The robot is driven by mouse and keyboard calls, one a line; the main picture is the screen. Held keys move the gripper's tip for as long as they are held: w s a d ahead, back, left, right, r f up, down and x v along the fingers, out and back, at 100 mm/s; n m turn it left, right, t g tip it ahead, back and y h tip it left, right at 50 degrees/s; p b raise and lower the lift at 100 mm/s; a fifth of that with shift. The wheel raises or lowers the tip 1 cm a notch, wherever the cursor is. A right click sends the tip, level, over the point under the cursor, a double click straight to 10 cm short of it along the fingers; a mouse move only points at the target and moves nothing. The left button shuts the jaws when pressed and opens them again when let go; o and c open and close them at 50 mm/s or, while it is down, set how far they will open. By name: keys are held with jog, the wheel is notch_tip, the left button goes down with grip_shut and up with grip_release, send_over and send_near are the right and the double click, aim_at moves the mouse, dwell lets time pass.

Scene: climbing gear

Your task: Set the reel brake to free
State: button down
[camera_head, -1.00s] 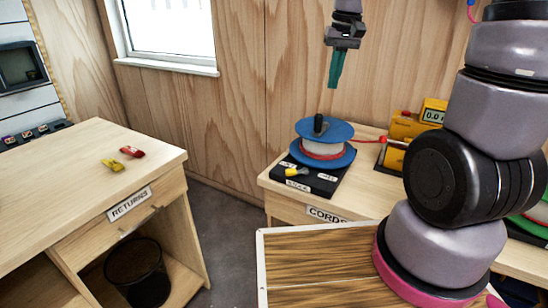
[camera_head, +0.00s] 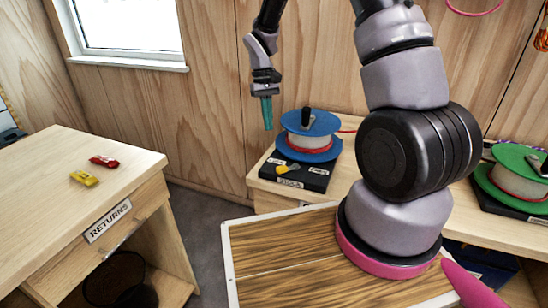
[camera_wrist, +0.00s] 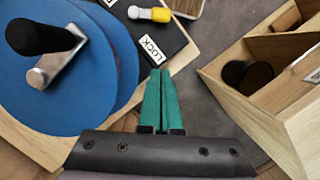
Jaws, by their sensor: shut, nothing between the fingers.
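The reel (camera_head: 309,137) has blue flanges, a red-and-white wound core and a dark crank knob. It stands on a black base (camera_head: 315,181) with small white labels. The brake lever (camera_head: 281,168), yellow at one end and pale at the other, lies on the base's near left part. In the wrist view the lever (camera_wrist: 160,15) shows near the top, close to a label reading LOCK (camera_wrist: 150,48). I cannot tell which label it points at. My gripper (camera_head: 267,112), with teal fingers, is shut and empty, left of the reel and above the base, touching nothing.
The reel's blue flange (camera_wrist: 60,70) and crank are close on the left in the wrist view. A wooden returns counter (camera_head: 120,165) with red and yellow items stands at left. A green reel (camera_head: 520,170) is at right. Floor gap lies between counter and cord bench.

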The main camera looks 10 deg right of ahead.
aim_at(273, 163)
jog(key=x, duration=1)
jog(key=shift+s+f, duration=0.1)
jog(key=shift+f, duration=0.1)
jog(key=s, duration=0.2)
jog(key=shift+s+d+r, duration=0.25)
jog(key=shift+s, duration=0.35)
jog(key=shift+s+d, duration=0.1)
jog(key=shift+s, duration=0.2)
jog(key=shift+s+n, duration=0.1)
jog(key=shift+n, duration=0.3)
